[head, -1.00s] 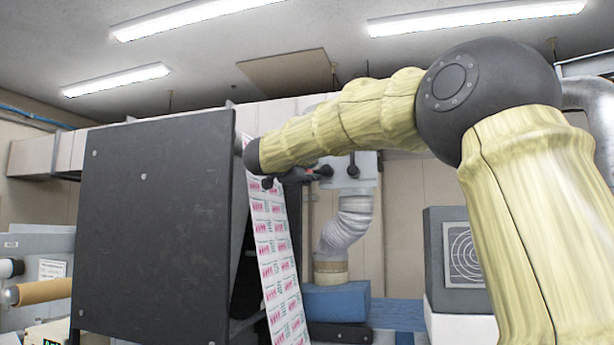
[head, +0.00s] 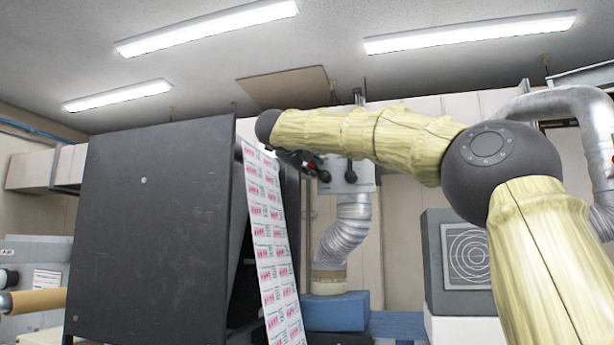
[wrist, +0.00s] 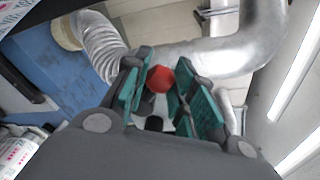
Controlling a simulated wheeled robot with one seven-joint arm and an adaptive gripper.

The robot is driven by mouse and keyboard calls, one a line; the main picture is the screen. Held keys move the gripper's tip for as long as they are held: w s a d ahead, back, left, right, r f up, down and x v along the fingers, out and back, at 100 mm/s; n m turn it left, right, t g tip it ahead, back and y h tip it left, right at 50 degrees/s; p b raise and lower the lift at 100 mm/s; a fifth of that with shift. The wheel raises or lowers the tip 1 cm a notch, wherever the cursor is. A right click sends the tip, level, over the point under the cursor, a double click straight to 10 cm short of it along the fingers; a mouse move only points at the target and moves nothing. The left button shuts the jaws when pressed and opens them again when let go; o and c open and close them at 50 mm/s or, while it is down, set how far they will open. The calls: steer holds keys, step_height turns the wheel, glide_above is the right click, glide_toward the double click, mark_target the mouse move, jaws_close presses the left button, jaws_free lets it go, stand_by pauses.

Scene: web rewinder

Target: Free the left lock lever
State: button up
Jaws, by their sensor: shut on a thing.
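In the wrist view a red knob (wrist: 160,78) sits between the two green-padded fingers of my gripper (wrist: 162,92), which is shut on it. In the head view my gripper (head: 308,163) is beside the printed web, below the end of my arm. A bit of red shows at its fingertips. Just right of it, two black knobs, one at the left (head: 324,176) and one at the right (head: 350,177), show in front of a grey box (head: 362,184).
A large dark side panel (head: 150,235) stands left of the printed web (head: 268,240), close to my gripper. A grey unit with a round grille (head: 466,254) stands at the right.

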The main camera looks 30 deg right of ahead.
steer(key=shift+s+d+r+m+y+b, duration=0.2)
steer(key=shift+m+b, duration=0.3)
steer(key=shift+m, duration=0.35)
steer(key=shift+s+d+r+m+y+b, duration=0.1)
steer(key=shift+s+d+r+m+b, duration=0.3)
steer(key=shift+m, duration=0.45)
steer(key=shift+w+a+f, duration=0.1)
steer(key=o, duration=1)
steer(key=shift+o, duration=0.2)
steer(key=shift+a, duration=0.2)
steer(key=v, duration=1.1)
steer(key=shift+s, duration=0.45)
